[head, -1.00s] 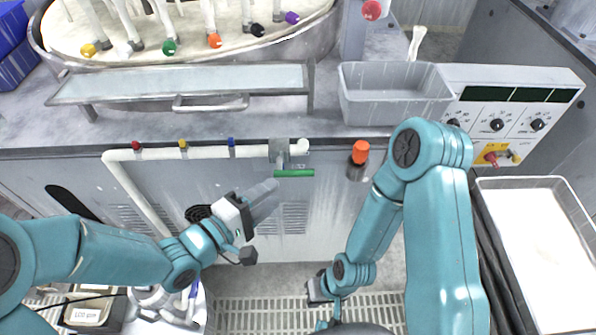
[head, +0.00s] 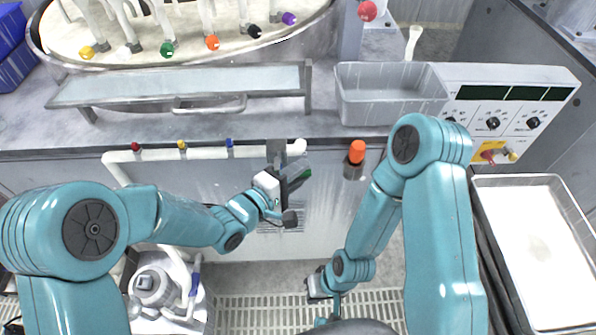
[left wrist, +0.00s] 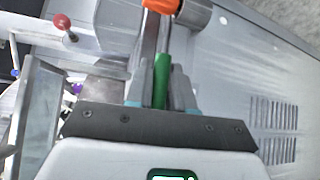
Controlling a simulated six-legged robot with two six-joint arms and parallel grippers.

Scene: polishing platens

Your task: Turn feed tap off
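The feed tap is on the white pipe along the front of the bench, with a grey valve body (head: 276,150) and a green lever (head: 307,173). In the head view my left gripper (head: 296,176) is at the lever and hides most of it. In the left wrist view the green lever (left wrist: 162,80) lies between the two fingers (left wrist: 158,88), which stand apart on either side of it; firm contact is not visible. My right arm reaches down at the front, and its gripper (head: 317,286) is low, small and unclear.
An orange-capped cylinder (head: 354,160) stands out just right of the tap and also shows near the fingertips in the left wrist view (left wrist: 178,10). The white pipe (head: 205,153) carries red, yellow and blue knobs. A grey bin (head: 390,105) and control panel (head: 510,110) are right.

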